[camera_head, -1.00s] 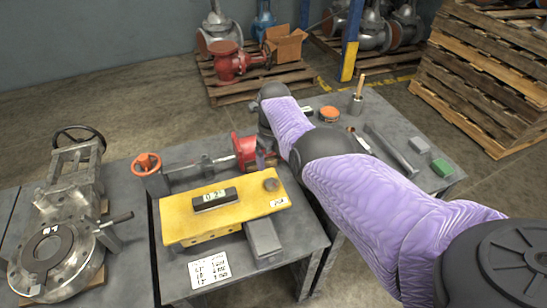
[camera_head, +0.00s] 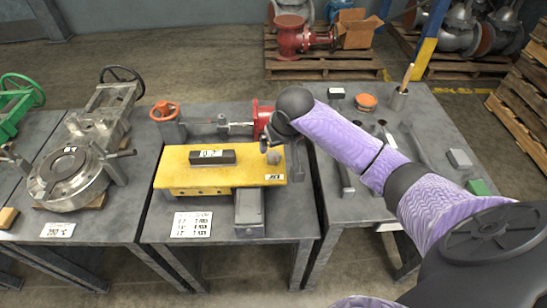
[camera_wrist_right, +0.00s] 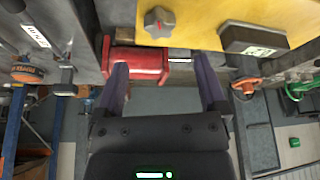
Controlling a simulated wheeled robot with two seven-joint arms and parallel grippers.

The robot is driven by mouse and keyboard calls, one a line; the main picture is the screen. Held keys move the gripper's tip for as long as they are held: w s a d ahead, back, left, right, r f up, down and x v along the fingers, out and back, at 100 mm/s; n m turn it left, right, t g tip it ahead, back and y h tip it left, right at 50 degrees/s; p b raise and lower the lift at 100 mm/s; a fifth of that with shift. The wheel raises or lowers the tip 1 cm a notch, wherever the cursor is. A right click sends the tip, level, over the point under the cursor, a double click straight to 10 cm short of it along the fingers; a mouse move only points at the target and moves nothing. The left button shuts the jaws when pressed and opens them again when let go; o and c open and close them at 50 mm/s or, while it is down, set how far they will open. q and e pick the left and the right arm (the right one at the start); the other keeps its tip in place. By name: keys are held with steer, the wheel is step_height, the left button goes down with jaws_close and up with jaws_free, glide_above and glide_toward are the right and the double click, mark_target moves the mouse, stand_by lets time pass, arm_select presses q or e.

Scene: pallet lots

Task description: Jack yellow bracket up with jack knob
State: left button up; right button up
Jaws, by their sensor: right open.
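The yellow bracket (camera_head: 222,175) is a flat plate on the middle grey table, with a black level box (camera_head: 212,157) on top; its display is too small to read surely. The grey jack knob (camera_head: 275,157) stands at the plate's right end. In the right wrist view the star-shaped knob (camera_wrist_right: 159,22) sits on the bracket (camera_wrist_right: 200,22), beyond my fingertips and apart from them. My right gripper (camera_wrist_right: 163,75) is open and empty, with a red fixture part (camera_wrist_right: 140,64) showing between and beyond its fingers. In the head view its fingers are mostly hidden beside the knob. My left gripper is not in view.
A red flange fixture (camera_head: 262,117) and an orange handwheel (camera_head: 164,111) stand behind the bracket. A grey block (camera_head: 249,208) and a white card (camera_head: 192,225) lie in front. A valve (camera_head: 70,175) is at left; tools and a cup (camera_head: 398,98) are on the right table.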

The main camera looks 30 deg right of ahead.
mark_target(274, 155)
steer(key=b+x, duration=0.3)
steer(key=x, duration=0.3)
steer(key=shift+w+f+b, duration=0.1)
steer(key=shift+f+b, duration=0.2)
steer(key=shift+f, duration=0.1)
steer(key=shift+w+f+b, duration=0.3)
steer(key=shift+f, duration=0.1)
steer(key=shift+d+r, duration=0.1)
steer(key=shift+r, duration=0.05)
steer(key=shift+c, duration=0.3)
jaws_close()
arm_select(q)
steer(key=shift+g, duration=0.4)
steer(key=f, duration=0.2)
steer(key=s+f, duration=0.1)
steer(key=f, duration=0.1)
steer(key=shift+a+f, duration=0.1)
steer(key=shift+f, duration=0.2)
